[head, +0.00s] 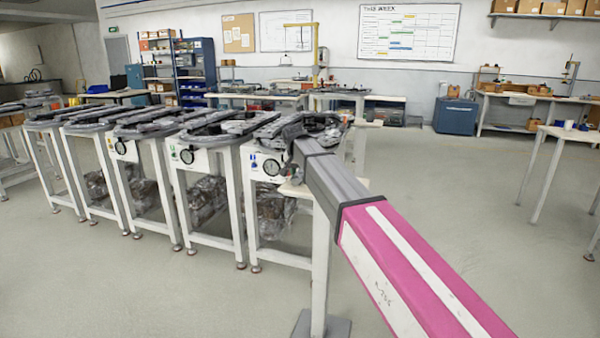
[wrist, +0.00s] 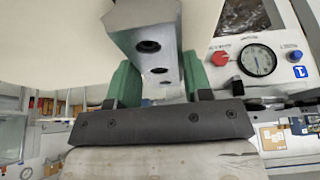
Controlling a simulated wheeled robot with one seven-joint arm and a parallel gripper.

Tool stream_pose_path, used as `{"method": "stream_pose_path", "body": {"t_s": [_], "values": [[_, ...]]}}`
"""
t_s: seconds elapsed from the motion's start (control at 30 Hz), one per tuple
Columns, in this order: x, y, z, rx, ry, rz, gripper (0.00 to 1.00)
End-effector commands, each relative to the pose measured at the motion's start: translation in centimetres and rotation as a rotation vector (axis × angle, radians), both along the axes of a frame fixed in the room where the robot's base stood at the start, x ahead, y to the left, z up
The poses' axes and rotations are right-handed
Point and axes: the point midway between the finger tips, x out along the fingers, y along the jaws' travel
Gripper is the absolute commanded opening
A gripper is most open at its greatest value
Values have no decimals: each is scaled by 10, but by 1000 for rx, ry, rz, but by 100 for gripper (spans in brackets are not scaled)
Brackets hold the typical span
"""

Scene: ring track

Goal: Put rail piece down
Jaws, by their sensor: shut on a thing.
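My gripper (wrist: 158,74) has green fingers closed on either side of a grey metal rail piece (wrist: 150,42) in the wrist view. The rail piece has dark round holes along one face and sticks out past the fingers. In the head view, my arm reaches away to the nearest track station (head: 303,122), whose top carries dark curved parts. My arm end covers part of that top, and the rail piece cannot be made out there. The station's white panel with a round gauge (wrist: 257,60) and a red knob (wrist: 219,58) is to the right of the rail piece in the wrist view.
A small pale wooden platform (head: 297,191) on a post stands under my arm. More stations (head: 205,128) run in a row to the left. Workbenches (head: 520,97) and a blue cabinet (head: 456,116) stand at the back right. The floor right of my arm is largely open.

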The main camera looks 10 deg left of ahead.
Motion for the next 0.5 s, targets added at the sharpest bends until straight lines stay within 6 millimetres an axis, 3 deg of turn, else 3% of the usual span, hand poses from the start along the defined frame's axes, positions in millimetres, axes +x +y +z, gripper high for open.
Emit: {"method": "stream_pose_path", "body": {"t_s": [0.03,0.1,0.5], "values": [[0,0,-1,0,0,0,49],[0,0,-1,0,0,0,71],[-2,0,6,1,-1,0,71]]}}
